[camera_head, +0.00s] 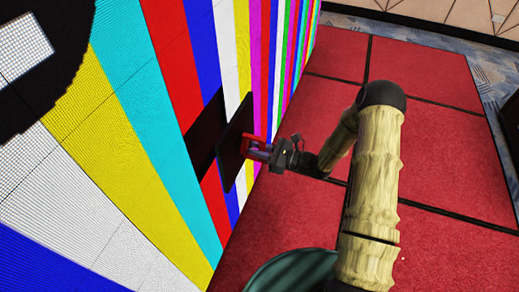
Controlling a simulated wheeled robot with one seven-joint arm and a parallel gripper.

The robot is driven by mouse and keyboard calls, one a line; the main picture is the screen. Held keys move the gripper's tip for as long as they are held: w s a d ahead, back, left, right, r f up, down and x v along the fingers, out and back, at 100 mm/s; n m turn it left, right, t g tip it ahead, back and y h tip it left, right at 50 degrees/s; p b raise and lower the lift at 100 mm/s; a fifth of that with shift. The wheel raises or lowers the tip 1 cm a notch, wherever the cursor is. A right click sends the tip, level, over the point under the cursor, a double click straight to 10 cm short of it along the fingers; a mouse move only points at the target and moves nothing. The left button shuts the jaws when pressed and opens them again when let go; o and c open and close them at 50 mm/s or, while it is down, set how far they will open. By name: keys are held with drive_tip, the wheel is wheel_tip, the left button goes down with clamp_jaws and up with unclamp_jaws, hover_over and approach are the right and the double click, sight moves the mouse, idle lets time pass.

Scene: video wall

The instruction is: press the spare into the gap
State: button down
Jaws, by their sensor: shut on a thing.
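The video wall (177,150) runs along the left with bright colour stripes. A dark gap (206,133) shows in the wall. The spare (233,143), a thin black panel, stands roughly upright just to the right of the gap and covers part of it from this view. My gripper (254,147) is shut on the spare from its right side, with red parts at its end. The spare's front face is hidden, and I cannot tell whether it touches the wall.
A red tiled floor (430,150) with dark seams lies to the right of the wall and looks clear. A patterned carpet strip (430,32) and a tan panelled wall (455,12) are at the back.

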sight(246, 145)
drive_tip(key=shift+x, duration=4.9)
idle(3.1)
